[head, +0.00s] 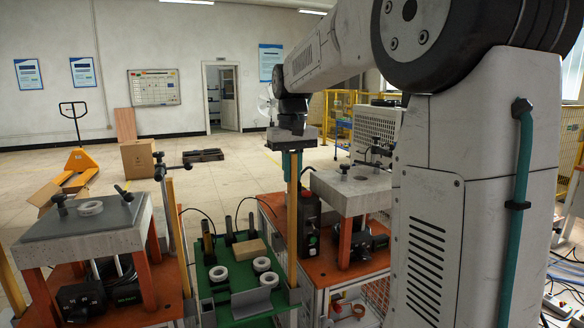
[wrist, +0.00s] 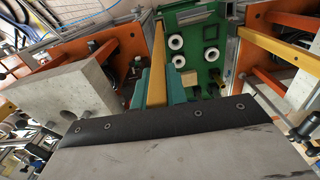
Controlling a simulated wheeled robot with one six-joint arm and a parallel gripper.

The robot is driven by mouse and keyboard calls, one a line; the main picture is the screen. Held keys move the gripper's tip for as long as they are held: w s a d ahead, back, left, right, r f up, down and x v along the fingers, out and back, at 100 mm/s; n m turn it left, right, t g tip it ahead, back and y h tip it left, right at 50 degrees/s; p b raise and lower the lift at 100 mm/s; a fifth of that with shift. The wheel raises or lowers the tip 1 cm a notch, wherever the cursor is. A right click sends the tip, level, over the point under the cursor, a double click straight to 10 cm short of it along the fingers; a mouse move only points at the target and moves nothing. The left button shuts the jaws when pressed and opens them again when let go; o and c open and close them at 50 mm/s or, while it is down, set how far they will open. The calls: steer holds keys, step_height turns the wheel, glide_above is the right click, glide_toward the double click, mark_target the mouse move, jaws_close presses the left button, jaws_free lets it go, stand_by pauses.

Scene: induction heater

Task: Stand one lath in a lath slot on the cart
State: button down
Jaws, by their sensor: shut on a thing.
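My gripper (head: 291,158) is shut on a lath (head: 292,225), a long yellow wooden strip that hangs upright below it. In the wrist view the lath (wrist: 157,65) runs between the teal fingers (wrist: 158,92). The green-topped cart (head: 238,311) stands below, between two orange-framed tables. The lath's lower end is at the cart's right side in the head view, near a small grey fitting (head: 295,294). I cannot tell whether that end is in a slot or only above or beside it. The green top also shows in the wrist view (wrist: 207,75).
The cart bears white rings (head: 218,274), a cardboard box (head: 249,249), a grey plate (head: 251,303) and black upright tools. A left table (head: 75,252) and a right table (head: 352,190) flank it closely. Another yellow strip (head: 178,238) stands by the left table.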

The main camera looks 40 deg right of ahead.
mark_target(292, 153)
steer(key=shift+f, duration=2.05)
steer(key=c, duration=1.3)
jaws_free()
steer(key=shift+r, duration=3.9)
